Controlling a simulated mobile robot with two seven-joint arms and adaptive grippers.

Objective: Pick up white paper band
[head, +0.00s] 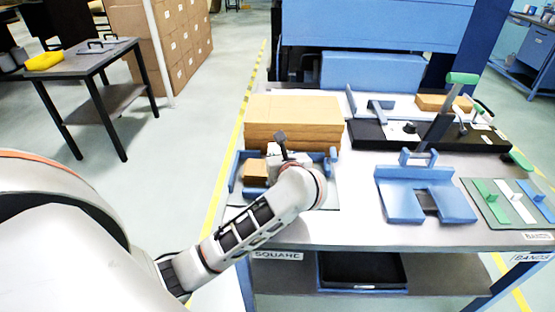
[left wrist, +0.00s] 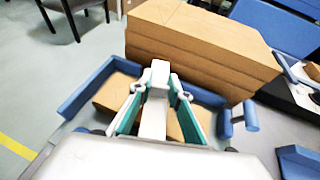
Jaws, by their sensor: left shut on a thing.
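The white paper band (head: 517,202) looks to lie on the mat at the far right, between a green piece and a blue piece. My left gripper (head: 283,158) is far to the left of it, over the blue squaring tray (head: 234,174). In the left wrist view, the green-padded fingers (left wrist: 160,90) close around a pale, narrow piece (left wrist: 154,112); what it is I cannot tell. A brown block (head: 256,170) lies in the tray beneath the fingers, partly hidden by them. My right gripper is not in view.
A tall brown stack (head: 293,120) stands behind the tray. A blue slotted stand (head: 400,195) is between the tray and the mat (head: 483,206). A press with a green-handled lever (head: 462,79) stands at the back right. Bare table lies in front of the stand.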

